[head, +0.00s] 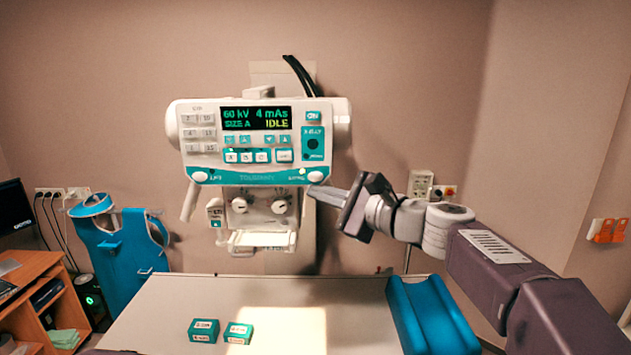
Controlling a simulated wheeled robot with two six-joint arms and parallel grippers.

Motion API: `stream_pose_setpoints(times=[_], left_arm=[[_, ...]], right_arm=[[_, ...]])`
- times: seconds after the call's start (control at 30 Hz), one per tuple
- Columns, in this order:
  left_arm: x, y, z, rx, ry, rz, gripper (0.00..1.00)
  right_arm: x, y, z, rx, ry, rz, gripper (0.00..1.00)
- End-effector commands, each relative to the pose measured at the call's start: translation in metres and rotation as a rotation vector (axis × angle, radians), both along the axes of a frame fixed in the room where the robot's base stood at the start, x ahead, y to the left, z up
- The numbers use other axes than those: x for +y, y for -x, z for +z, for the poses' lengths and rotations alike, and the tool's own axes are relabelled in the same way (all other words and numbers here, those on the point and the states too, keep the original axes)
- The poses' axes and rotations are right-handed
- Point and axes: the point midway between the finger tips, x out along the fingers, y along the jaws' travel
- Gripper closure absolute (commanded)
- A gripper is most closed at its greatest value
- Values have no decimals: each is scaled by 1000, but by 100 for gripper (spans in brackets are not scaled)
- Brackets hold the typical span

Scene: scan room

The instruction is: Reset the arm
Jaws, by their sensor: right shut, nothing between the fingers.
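My right gripper (328,194) comes in from the right on my right arm. Its fingers are shut and empty, and they point left toward the lower right edge of the X-ray unit. The X-ray unit (245,177) is white and teal, with a dark display reading 60 kV, 4 mAs, SIZE A and IDLE. The fingertips show close to the round knob at the panel's lower right corner; I cannot tell whether they touch the unit. My left gripper is not in view.
A pale table (165,300) stands below the unit, with two small teal boxes, one left (204,330) and one right (238,333). A blue cushion (430,318) lies at its right. A blue apron (120,255) hangs at left, beside a wooden desk (35,275). The table's middle is clear.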

Motion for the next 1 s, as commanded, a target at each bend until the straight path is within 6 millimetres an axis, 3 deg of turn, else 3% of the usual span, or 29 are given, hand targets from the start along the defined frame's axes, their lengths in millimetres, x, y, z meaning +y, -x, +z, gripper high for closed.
stream_pose_setpoints(times=[0.43,0.53,0.67,0.7,0.77,0.8,0.87,1.0], left_arm=[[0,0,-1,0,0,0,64],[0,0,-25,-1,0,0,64],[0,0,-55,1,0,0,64],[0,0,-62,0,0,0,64],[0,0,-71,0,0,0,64],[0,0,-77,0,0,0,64],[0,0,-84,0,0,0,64],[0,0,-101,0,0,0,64]], right_arm=[[0,0,-1,0,0,0,100],[1,0,-25,0,0,1,100],[1,11,-121,112,105,16,100],[-2,17,-158,153,176,26,100],[-8,30,-213,203,298,47,100],[-14,41,-248,233,385,67,100],[-25,61,-300,270,526,110,100],[-61,122,-410,319,882,280,100]])
